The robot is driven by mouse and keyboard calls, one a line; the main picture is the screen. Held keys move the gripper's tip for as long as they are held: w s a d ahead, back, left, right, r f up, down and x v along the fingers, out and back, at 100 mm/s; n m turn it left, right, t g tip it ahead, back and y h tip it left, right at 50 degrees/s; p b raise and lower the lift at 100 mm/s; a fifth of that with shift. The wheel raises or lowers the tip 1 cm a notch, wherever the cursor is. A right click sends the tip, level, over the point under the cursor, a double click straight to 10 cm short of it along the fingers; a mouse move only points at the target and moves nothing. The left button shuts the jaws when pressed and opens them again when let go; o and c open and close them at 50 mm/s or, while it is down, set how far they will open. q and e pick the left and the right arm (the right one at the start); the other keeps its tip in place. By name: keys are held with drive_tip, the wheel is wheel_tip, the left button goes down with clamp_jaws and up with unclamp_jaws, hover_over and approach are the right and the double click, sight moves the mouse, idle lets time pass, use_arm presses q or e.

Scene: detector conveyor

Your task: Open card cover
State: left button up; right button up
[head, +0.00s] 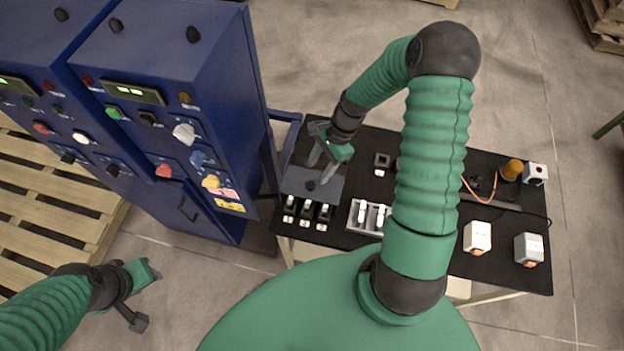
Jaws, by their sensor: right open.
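A flat dark-grey panel (298,181) with a small black knob (311,185) lies at the left end of the black table. It looks like the card cover, but I cannot tell for sure. It appears to lie flat. My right gripper (320,171) is over this panel with its fingers apart and pointing down. Nothing shows between the fingers. I cannot tell whether a fingertip touches the panel. My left gripper (146,297) is at the lower left, off the table above the floor, with its fingers spread and empty.
The black table (362,143) carries several black-and-white switches (306,211), a grey tray (353,218), white boxes (477,236) and an orange beacon (512,168). Blue cabinets (222,95) with buttons stand close on the left. A wooden pallet (30,215) lies behind my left arm.

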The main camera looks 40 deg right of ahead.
sight(311, 184)
drive_tip(key=x, duration=0.6)
drive_tip(key=shift+w+d+f+p, duration=0.1)
drive_tip(key=shift+w+f+p, duration=0.1)
drive_tip(key=shift+f+p, duration=0.2)
drive_tip(key=shift+s+d+f, duration=0.1)
drive_tip(key=shift+d+f, duration=0.05)
drive_tip(key=shift+f, duration=0.1)
drive_tip(key=shift+a+r, duration=0.1)
drive_tip(key=shift+a, duration=0.2)
drive_tip(key=c, duration=1)
clamp_jaws()
drive_tip(key=shift+d, duration=0.1)
